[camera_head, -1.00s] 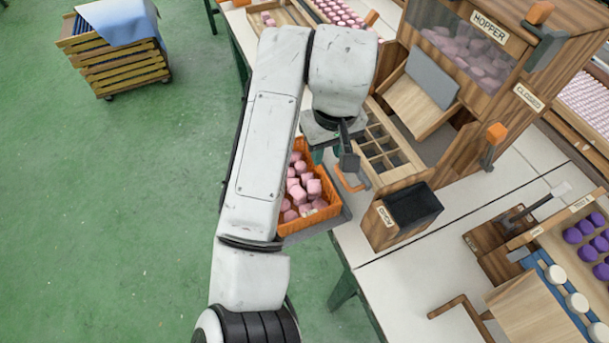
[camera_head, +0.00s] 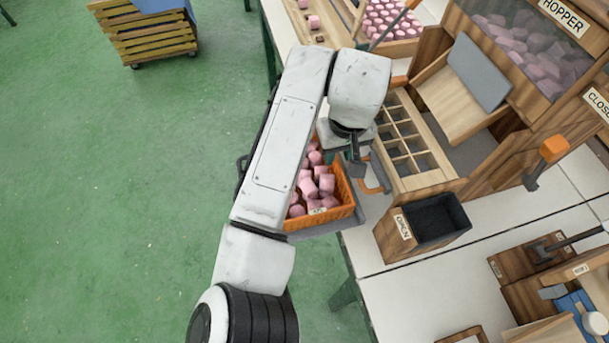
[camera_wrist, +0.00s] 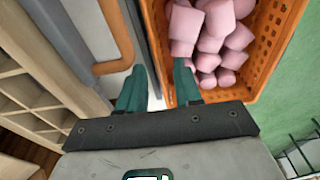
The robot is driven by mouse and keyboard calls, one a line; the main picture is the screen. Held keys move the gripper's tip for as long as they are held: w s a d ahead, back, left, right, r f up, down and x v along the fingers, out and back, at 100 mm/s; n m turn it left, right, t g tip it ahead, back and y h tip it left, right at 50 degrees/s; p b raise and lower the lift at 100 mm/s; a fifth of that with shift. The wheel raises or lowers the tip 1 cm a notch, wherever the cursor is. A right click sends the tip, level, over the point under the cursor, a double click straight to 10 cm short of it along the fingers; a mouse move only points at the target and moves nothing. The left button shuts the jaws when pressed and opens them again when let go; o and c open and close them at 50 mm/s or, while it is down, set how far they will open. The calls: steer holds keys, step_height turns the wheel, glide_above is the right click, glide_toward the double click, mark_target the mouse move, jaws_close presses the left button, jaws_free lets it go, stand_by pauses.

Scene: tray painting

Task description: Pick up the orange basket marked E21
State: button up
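The orange basket (camera_head: 345,193) holds several pink pieces (camera_head: 318,187) and sits at the table's left edge, partly hidden behind my arm. A small pale label (camera_head: 317,211) shows on its front, too small to read. The basket also fills the upper right of the wrist view (camera_wrist: 277,55). My gripper (camera_wrist: 160,68) is open, its two green fingers apart. In the wrist view the right finger overlaps the basket's inner side and the left finger lies outside its near wall. I cannot tell whether they touch it.
An orange bar handle (camera_head: 374,178) lies right of the basket. A wooden divided tray (camera_head: 407,145), a dark-lined box marked OPEN (camera_head: 436,220) and the wooden hopper (camera_head: 520,60) stand further right. Green floor (camera_head: 120,200) is clear on the left, with a slatted cart (camera_head: 155,38) behind.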

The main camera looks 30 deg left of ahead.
mark_target(337, 161)
steer(key=f, duration=0.4)
steer(key=shift+w, duration=0.2)
steer(key=shift+c, duration=0.2)
jaws_close()
steer(key=shift+a, duration=0.1)
